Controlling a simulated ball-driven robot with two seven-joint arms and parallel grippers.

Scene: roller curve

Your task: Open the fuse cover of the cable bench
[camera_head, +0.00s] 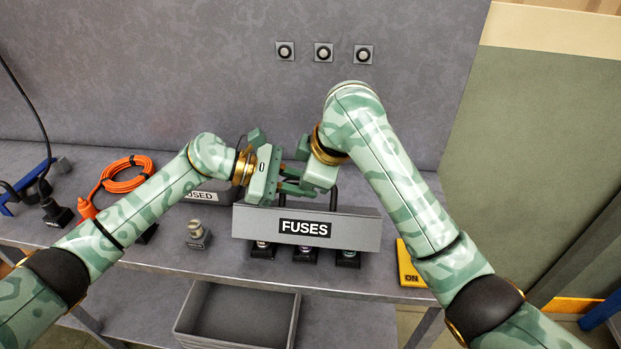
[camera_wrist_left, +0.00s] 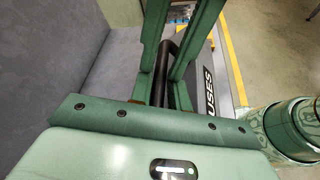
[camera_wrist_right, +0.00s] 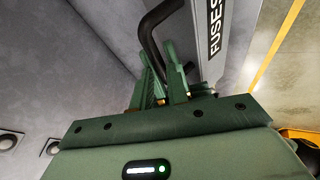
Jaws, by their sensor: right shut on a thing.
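The grey fuse cover (camera_head: 355,229) with a FUSES label stands on the bench in the head view, its label facing front. Its black handle rises at the top and shows in the head view (camera_head: 334,198), the left wrist view (camera_wrist_left: 171,50) and the right wrist view (camera_wrist_right: 150,38). My right gripper (camera_wrist_right: 167,68) is shut on the handle. My left gripper (camera_wrist_left: 182,25) is open, with the handle showing between its fingers. In the head view both grippers meet above the cover and partly hide the handle. Several dark fuse holders (camera_head: 305,254) show under the cover's lower edge.
A grey USED bin (camera_head: 208,192) sits behind my left arm. An orange cable coil (camera_head: 127,172), a small fuse block (camera_head: 197,235) and a yellow ON plate (camera_head: 408,265) lie on the bench. An open grey bin (camera_head: 238,314) is below. The wall behind has round buttons (camera_head: 324,52).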

